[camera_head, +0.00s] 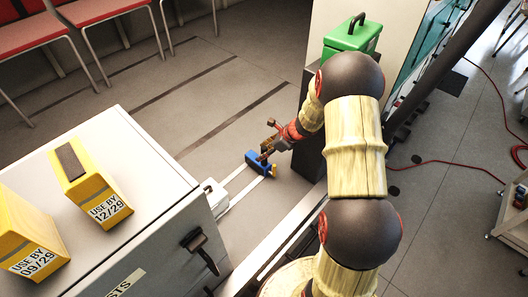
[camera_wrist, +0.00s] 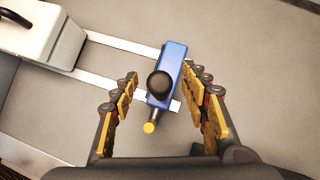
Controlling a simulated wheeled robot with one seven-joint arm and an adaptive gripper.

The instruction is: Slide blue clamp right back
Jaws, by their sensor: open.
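The blue clamp (camera_head: 259,163) sits on light rails on the floor side, between the grey-white cabinet and the dark stand. In the wrist view the blue clamp (camera_wrist: 170,72) shows a dark round knob and a yellow-tipped pin, and it lies across the ends of two white rails (camera_wrist: 116,43). My gripper (camera_head: 267,148) is at the clamp in the head view. In the wrist view my gripper (camera_wrist: 163,82) is open, with one finger on each side of the clamp's near part. I see gaps on both sides; part of the clamp's underside is hidden.
A white block with a dark handle (camera_wrist: 48,32) stands at the rails' other end. A white cabinet (camera_head: 140,240) carries yellow boxes (camera_head: 91,187). A green case (camera_head: 352,40) stands on the dark stand behind my arm. Red chairs line the back.

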